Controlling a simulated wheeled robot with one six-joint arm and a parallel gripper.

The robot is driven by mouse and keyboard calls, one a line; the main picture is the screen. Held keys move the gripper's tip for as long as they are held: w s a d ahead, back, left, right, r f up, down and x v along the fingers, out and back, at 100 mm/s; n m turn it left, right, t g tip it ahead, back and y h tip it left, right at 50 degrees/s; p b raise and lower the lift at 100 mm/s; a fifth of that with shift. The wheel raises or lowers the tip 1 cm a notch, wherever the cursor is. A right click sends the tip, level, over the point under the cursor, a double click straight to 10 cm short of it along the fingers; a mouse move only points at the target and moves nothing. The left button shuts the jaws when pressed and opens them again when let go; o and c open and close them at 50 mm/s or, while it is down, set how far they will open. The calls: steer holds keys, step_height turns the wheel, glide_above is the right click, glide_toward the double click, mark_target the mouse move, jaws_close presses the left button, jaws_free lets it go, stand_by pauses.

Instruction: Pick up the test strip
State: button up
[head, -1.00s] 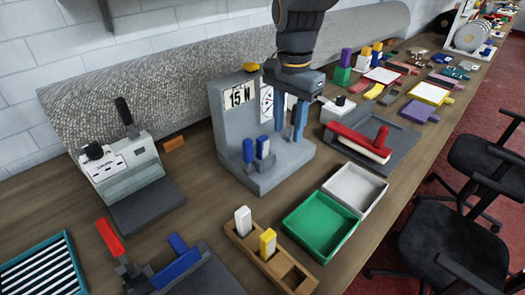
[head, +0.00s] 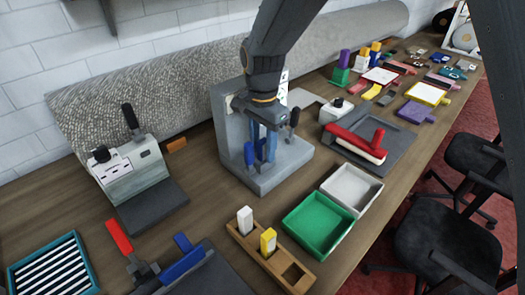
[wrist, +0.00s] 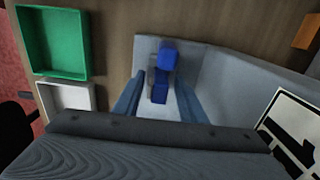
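My gripper (head: 263,152) points down over the foot of the grey test stand (head: 228,130). Its two blue-grey fingers are apart. In the wrist view the gripper (wrist: 160,78) has a small blue upright piece (wrist: 159,92) between its fingers, with a gap on each side. A second blue upright piece (wrist: 168,54) stands just beyond the fingertips; it also shows left of the fingers in the head view (head: 250,155). I cannot make out for sure which part is the test strip; the fingers hide much of this spot in the head view.
A wooden rack (head: 243,246) with a white and a yellow block stands in front. A green tray (head: 318,226) and a white tray (head: 352,188) are to its right. A lever press (head: 135,165) stands left, and a red-handled tool (head: 357,142) lies right.

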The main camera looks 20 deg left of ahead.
jaws_close()
step_height(320, 180, up, 10)
steer(key=b, duration=0.3)
stand_by(0.5)
